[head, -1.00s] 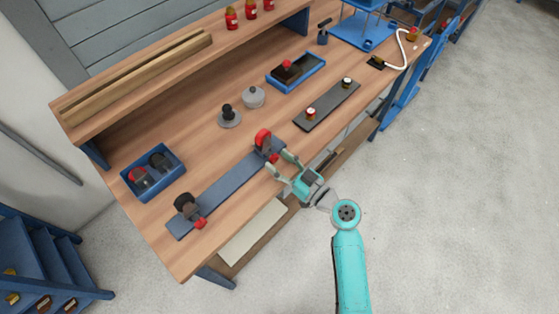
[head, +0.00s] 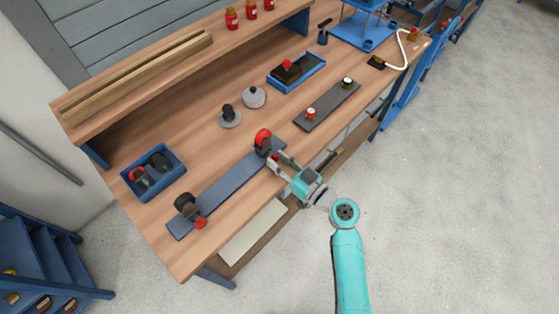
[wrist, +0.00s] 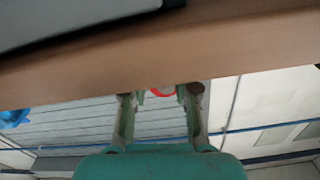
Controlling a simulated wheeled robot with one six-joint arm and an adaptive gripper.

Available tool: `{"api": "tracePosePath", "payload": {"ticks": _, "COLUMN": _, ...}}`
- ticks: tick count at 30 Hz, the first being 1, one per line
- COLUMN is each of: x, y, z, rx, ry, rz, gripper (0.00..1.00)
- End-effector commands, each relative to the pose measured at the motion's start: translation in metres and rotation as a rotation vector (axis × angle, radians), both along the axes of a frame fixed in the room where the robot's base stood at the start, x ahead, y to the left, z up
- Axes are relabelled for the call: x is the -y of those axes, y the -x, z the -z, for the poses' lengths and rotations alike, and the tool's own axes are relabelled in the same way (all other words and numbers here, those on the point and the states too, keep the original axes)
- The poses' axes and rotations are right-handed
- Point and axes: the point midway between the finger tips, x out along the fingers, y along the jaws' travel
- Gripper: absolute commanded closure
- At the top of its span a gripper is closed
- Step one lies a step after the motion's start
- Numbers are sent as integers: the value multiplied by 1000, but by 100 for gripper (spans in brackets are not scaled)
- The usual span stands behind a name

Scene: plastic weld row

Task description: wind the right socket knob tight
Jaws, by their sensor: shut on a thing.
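The blue-grey plate (head: 230,188) lies along the front of the bench with a socket at each end. The right socket (head: 263,140) has a dark body with a red top. Its red knob faces the front edge, mostly covered by my fingers; a red curve of the knob (wrist: 162,92) shows between the fingertips in the wrist view. My gripper (head: 275,161) reaches in from the front and is shut on this knob. The left socket (head: 184,202) is dark, with its own red knob (head: 200,223) in front. How tightly the right knob sits cannot be told.
A blue bin (head: 153,172) with parts stands at the left. Two grey round pieces (head: 254,97), a dark strip (head: 327,106) with two small knobs and a blue tray (head: 296,70) lie behind and right. Floor in front is clear.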

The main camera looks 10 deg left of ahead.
Motion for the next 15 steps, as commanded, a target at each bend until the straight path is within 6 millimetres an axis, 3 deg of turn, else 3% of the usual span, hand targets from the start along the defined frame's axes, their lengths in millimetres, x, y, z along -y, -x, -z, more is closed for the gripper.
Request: {"api": "tracePosePath", "payload": {"ticks": 15, "x": 1, "y": -1, "z": 0, "rx": -272, "ry": -212, "rz": 0, "gripper": 100}}
